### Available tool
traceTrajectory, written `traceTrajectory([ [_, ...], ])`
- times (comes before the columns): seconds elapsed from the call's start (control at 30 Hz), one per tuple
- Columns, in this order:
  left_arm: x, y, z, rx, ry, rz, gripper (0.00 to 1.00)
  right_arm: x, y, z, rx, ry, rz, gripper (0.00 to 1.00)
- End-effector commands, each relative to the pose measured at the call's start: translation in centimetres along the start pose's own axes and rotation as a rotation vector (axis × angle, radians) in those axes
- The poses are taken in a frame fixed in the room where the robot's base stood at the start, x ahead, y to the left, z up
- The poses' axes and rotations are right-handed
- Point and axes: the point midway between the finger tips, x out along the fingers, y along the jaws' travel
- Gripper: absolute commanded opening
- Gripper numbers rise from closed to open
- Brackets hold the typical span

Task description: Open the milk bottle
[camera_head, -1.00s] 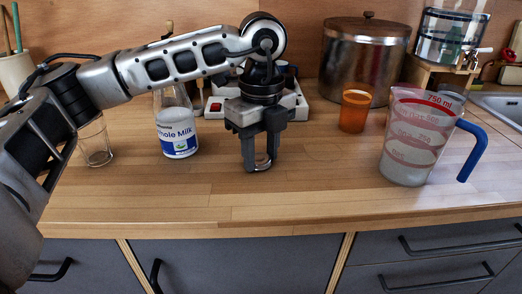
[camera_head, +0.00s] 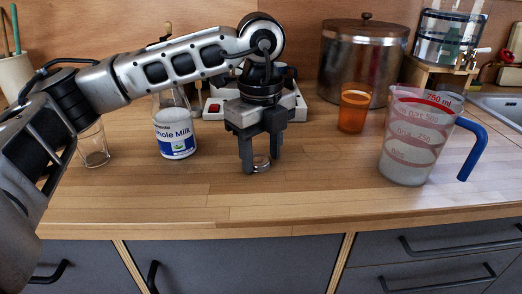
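The milk bottle (camera_head: 174,135) stands upright on the wooden counter, clear glass with a white and blue "Whole Milk" label. My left arm crosses in front of its top, so its mouth and any cap there are hidden. My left gripper (camera_head: 261,164) points down over the counter to the right of the bottle, apart from it. Its fingers are spread. A small, shiny, round thing (camera_head: 261,163) shows low between the fingertips, close to the counter; I cannot tell if it is the bottle's cap. My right gripper is not in view.
A drinking glass (camera_head: 94,146) stands left of the bottle. An orange cup (camera_head: 353,110), a measuring jug (camera_head: 407,145) with a blue handle and a large metal pot (camera_head: 361,60) stand to the right. The front counter strip (camera_head: 260,203) is clear.

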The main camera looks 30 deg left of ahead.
Motion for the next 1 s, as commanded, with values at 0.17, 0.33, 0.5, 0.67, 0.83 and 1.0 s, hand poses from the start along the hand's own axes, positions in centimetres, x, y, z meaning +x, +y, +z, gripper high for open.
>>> traceTrajectory([
  [0.17,1.4,0.8,-0.3,0.011,0.006,0.044,0.59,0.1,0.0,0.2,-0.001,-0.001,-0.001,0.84],
  [0.33,0.6,0.8,-0.3,0.012,0.004,0.044,0.59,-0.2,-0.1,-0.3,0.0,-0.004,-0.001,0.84],
  [0.5,-2.0,0.5,-0.3,0.011,0.003,0.037,0.59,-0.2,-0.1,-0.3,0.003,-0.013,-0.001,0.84],
  [0.67,-6.0,0.3,-0.2,0.009,0.003,0.032,0.59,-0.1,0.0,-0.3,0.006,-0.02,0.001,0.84],
  [0.83,-9.6,0.2,-0.2,0.008,0.003,0.029,0.59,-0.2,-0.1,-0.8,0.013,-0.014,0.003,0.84],
  [1.0,-11.7,0.1,-0.2,0.008,0.002,0.03,0.59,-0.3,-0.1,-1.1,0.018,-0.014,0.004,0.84],
])
